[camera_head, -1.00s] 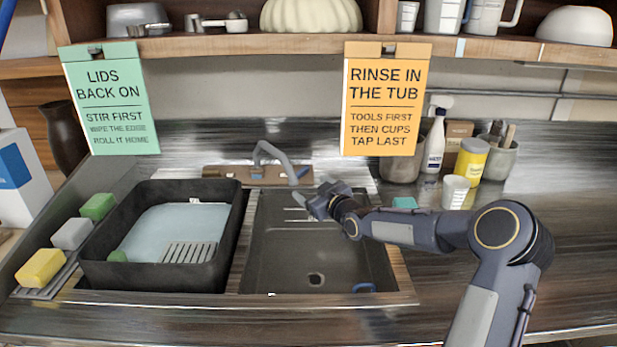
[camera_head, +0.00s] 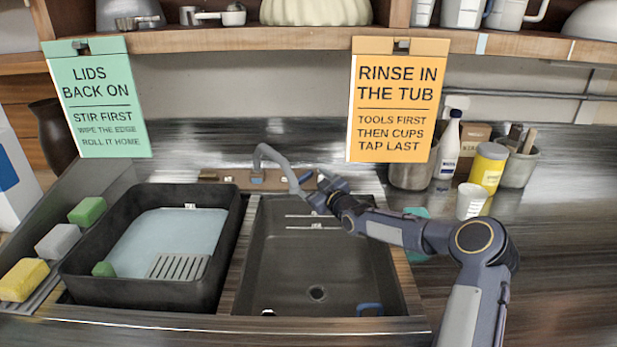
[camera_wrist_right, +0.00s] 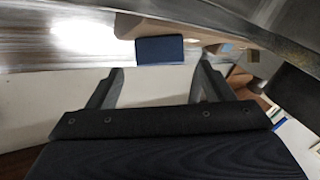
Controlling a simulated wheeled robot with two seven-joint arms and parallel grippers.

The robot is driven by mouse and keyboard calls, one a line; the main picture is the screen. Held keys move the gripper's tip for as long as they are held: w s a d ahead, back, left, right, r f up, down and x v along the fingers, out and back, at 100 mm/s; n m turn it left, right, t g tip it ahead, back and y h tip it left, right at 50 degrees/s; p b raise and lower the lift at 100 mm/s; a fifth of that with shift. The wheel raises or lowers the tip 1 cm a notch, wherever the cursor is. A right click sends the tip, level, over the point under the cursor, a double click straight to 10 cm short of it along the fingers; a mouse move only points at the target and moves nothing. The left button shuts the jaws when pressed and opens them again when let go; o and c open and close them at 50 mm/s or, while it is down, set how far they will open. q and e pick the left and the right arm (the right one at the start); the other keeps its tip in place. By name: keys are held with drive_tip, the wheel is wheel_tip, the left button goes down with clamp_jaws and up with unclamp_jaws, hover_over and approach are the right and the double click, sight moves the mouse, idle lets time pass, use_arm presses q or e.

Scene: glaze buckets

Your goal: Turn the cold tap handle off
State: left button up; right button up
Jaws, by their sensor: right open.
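The grey curved tap (camera_head: 270,154) rises from a wooden ledge behind the sink. A small blue handle (camera_head: 305,177) shows at the right of the spout, partly behind my right gripper. In the right wrist view a flat dark blue block (camera_wrist_right: 160,50), which looks like this handle, lies just beyond the fingertips, roughly centred on the gap. My right gripper (camera_head: 312,190) is over the back of the sink, beside the spout. Its fingers stand apart with nothing between them in the wrist view (camera_wrist_right: 160,80). I cannot tell whether it touches the handle. My left gripper is out of view.
The sink basin (camera_head: 316,270) is under my right arm. A black tub (camera_head: 140,290) stands left of it. An orange sign (camera_head: 395,140) hangs from the shelf (camera_head: 300,42) above. A spray bottle (camera_head: 449,150), yellow canister (camera_head: 487,167) and white cup (camera_head: 470,201) stand to the right.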

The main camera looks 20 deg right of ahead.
sight(305, 176)
drive_tip(key=shift+w+a, duration=0.2)
drive_tip(key=shift+w, duration=1.05)
drive_tip(key=c, duration=1)
drive_tip(key=m+h+b, duration=0.1)
drive_tip(key=b, duration=0.1)
drive_tip(key=m+h+b, duration=0.1)
drive_tip(key=b, duration=0.2)
drive_tip(key=m+t+h+b, duration=0.1)
drive_tip(key=b, duration=0.2)
drive_tip(key=shift+a+f, duration=0.3)
drive_tip(key=shift+a+m+h+b, duration=0.1)
drive_tip(key=shift+m+h+b, duration=0.25)
drive_tip(key=shift+m+h, duration=0.25)
drive_tip(key=shift+a+r+m+h, duration=0.1)
drive_tip(key=shift+r+m+h, duration=0.15)
drive_tip(key=shift+m+h, duration=0.9)
drive_tip(key=shift+m+g+h+p, duration=0.5)
drive_tip(key=shift+m+g+h, duration=0.2)
drive_tip(key=shift+m+h, duration=1.65)
